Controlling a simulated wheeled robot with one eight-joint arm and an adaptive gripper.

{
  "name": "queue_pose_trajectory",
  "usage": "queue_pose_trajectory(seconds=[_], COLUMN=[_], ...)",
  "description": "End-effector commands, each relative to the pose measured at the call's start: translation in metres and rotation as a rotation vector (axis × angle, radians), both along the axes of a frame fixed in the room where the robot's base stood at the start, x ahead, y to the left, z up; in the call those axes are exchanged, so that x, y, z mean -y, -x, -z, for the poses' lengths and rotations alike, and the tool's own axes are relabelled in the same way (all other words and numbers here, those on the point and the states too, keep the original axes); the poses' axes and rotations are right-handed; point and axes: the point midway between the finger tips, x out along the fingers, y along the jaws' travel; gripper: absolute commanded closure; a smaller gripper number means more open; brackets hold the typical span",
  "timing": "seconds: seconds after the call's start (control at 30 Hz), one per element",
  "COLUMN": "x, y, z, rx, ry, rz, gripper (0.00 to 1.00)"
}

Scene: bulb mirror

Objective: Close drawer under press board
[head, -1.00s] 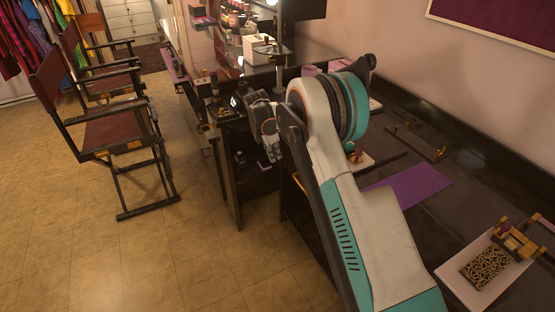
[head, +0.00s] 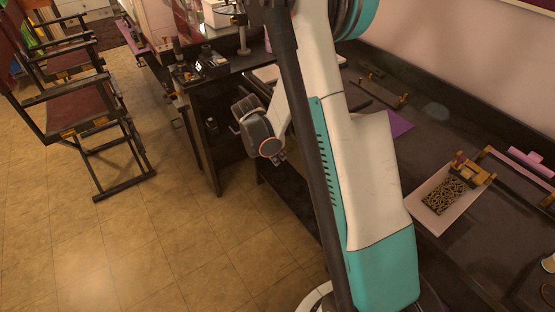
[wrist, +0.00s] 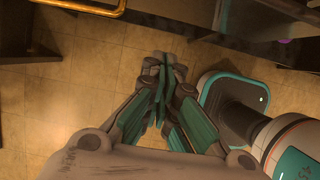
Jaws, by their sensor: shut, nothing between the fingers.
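The press board is most likely the pale board (head: 418,208) with a gold-patterned plate and brass fittings, lying on the dark counter at right in the head view. The drawer under it cannot be made out in the head view, where my arm covers much of the counter front. In the wrist view a brass bar (wrist: 92,10) shows at the top left beside a dark panel; I cannot tell whether it belongs to the drawer. My gripper (head: 279,158) is shut and empty, over the floor in front of the counter. Its fingers meet in the wrist view (wrist: 163,68).
The dark counter (head: 470,245) runs along the right wall. An open dark cabinet (head: 205,150) stands beyond my gripper. Folding chairs (head: 85,110) stand at the far left. The tiled floor (head: 150,250) between is clear.

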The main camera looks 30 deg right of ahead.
Motion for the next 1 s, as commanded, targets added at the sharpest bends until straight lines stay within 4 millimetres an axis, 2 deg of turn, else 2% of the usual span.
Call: queue_pose_trajectory(seconds=[0.1,0.43,0.53,0.7,1.0], x=[0.009,0.032,0.049,0.065,0.071], y=[0.000,-0.001,-0.002,-0.003,-0.003], z=[0.024,0.084,0.081,0.080,0.078], rx=[0.000,0.000,0.001,0.000,0.000], ry=[0.000,-0.001,-0.001,-0.001,-0.001], rz=[0.003,0.002,0.005,0.002,0.000], gripper=[1.00,1.00,1.00,1.00,1.00])
